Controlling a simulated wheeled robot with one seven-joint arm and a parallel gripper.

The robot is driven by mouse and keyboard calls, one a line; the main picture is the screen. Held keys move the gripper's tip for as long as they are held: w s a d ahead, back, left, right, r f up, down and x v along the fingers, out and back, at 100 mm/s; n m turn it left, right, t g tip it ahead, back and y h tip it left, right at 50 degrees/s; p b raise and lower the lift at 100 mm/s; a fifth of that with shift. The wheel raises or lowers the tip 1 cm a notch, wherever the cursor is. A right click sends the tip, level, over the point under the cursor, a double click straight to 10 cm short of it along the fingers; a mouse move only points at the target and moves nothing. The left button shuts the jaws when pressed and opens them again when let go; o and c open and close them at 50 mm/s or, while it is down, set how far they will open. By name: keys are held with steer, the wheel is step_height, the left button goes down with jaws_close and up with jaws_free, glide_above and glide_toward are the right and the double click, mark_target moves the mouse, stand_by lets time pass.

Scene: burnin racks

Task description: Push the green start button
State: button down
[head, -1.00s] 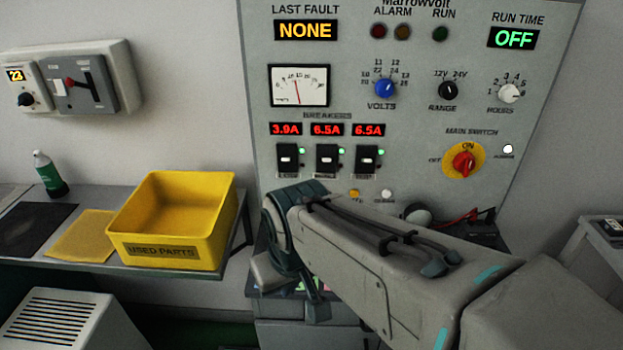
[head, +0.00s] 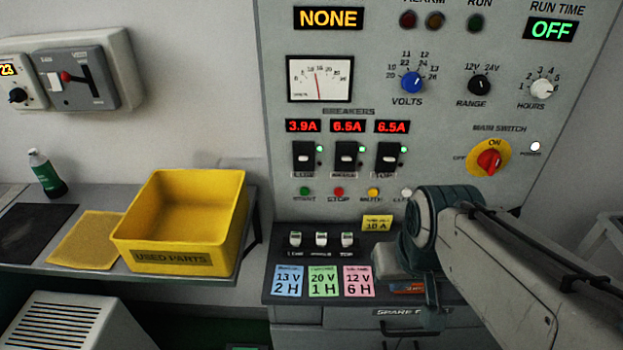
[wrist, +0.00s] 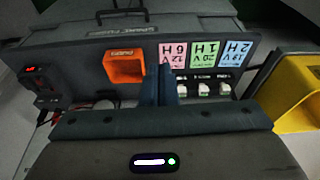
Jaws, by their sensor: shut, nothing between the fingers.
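The green start button (head: 305,191) sits low on the grey panel in the head view, above the label START, at the left end of a row of buttons. It is uncovered there; I cannot make it out in the wrist view. My gripper (wrist: 160,70) shows in the wrist view with its two fingers together and nothing between them, above the bench with the cards.
A red stop button (head: 338,192) and a yellow mute button (head: 373,192) sit right of the start button. Below are bench switches (head: 321,240) and coloured cards (head: 323,282). A yellow bin (head: 178,258) stands left. An orange holder (wrist: 125,67) is near the fingers.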

steer(key=w+a+f+n+t+b, duration=0.1)
steer(key=w+f+n+t+b, duration=0.3)
steer(key=w, duration=0.5)
steer(key=w+a+f+n+t+b, duration=0.1)
steer(key=w+f+n+t+b, duration=0.25)
steer(key=w, duration=0.55)
steer(key=w+a+f+n+t+y+b, duration=0.2)
steer(key=a+n+y, duration=0.9)
steer(key=a+y, duration=0.1)
steer(key=shift+a+b, duration=0.4)
steer(key=shift+a, duration=0.05)
steer(key=shift+r+p, duration=0.1)
steer(key=shift+p, duration=0.2)
